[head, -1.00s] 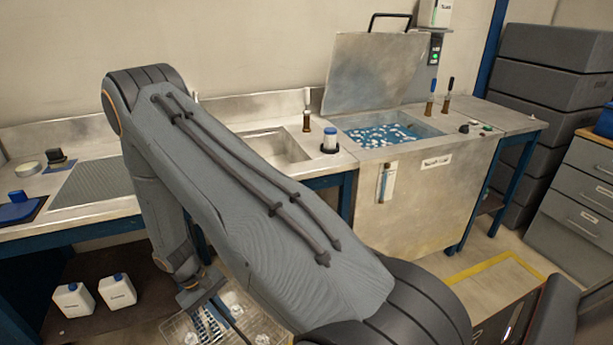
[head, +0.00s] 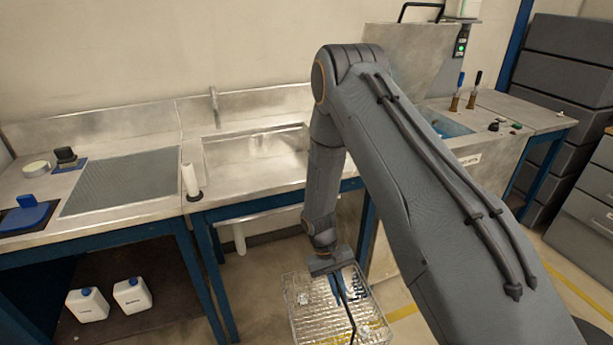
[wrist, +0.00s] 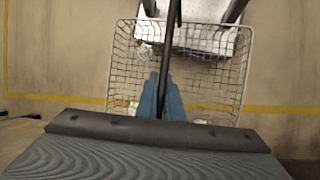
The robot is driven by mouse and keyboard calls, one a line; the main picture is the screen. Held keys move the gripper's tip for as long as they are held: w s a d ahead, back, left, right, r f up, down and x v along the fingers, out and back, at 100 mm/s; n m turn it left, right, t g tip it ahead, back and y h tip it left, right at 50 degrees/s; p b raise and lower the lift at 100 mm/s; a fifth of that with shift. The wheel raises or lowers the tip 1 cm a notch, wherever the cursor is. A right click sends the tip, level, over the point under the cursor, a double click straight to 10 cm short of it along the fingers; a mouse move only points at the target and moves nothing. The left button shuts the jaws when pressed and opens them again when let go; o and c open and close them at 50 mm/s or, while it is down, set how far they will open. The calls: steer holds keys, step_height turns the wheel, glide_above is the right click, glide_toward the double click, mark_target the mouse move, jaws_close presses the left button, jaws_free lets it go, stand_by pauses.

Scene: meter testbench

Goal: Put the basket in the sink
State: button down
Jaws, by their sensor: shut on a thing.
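The wire basket (head: 300,318) hangs in front of the bench in the head view, over the floor and lower than the bench top. Small pale items show in it but are hard to make out. My gripper (head: 337,285) is above the basket. In the wrist view the blue fingers of my gripper (wrist: 163,102) are shut on the dark handle of the basket (wrist: 118,62). The sink (head: 255,150) is an empty-looking metal basin in the bench, behind and to the left of the basket. My arm covers its right side.
A tap (head: 214,105) stands behind the sink, and a white cylinder (head: 190,182) stands at its left front corner. The open-lidded tank (head: 445,125) is to the right, partly hidden by my arm. White bottles (head: 132,294) stand under the bench. A ribbed drainboard (head: 120,182) lies left.

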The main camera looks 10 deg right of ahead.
steer(key=s+r+p, duration=0.3)
steer(key=r+p, duration=0.8)
steer(key=w+a+r+m+y, duration=0.2)
steer(key=a+r+m, duration=0.2)
steer(key=r, duration=0.8)
steer(key=w+a+r+m+t+y, duration=0.1)
steer(key=w+a+r+m+y, duration=0.1)
steer(key=r+m, duration=0.5)
steer(key=w+a+r+m+y, duration=0.2)
steer(key=w+a+r+m, duration=0.2)
steer(key=r, duration=1.4)
steer(key=shift+a+r+m, duration=0.35)
steer(key=shift+a+m, duration=0.55)
steer(key=shift+a, duration=0.25)
